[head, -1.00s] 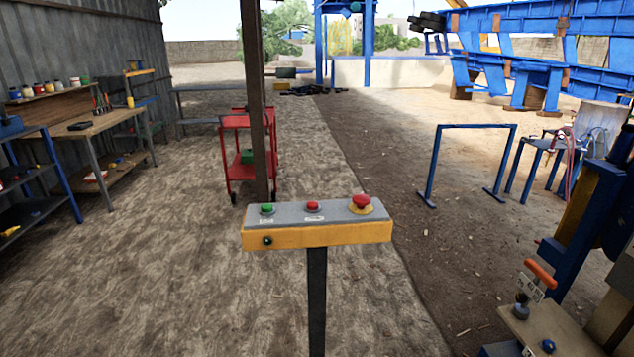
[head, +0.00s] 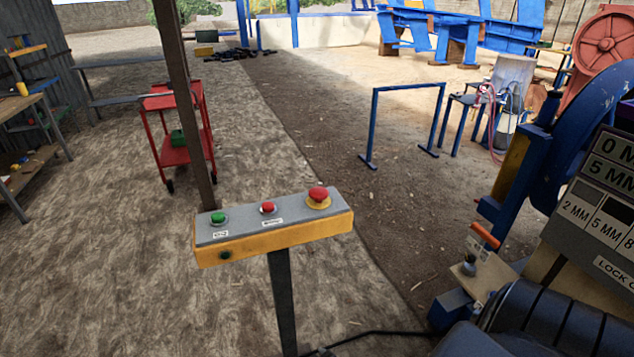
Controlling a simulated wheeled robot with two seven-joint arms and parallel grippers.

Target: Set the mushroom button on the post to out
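The red mushroom button (head: 318,194) sits on a yellow collar at the right end of the control box (head: 275,228) in the head view. The box is grey on top with a yellow front and stands on a dark post (head: 283,300). A green button (head: 218,217) and a smaller red button (head: 267,207) sit to its left on the same box. I cannot tell from this view whether the mushroom button is in or out. Neither of my grippers shows in the head view.
A machine with a blue wheel (head: 585,140) and label plates stands close on the right. A red cart (head: 178,128) and a brown pole (head: 185,90) stand behind the box to the left. A blue frame (head: 405,88) stands farther back. A black cable (head: 375,333) runs along the ground from the post.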

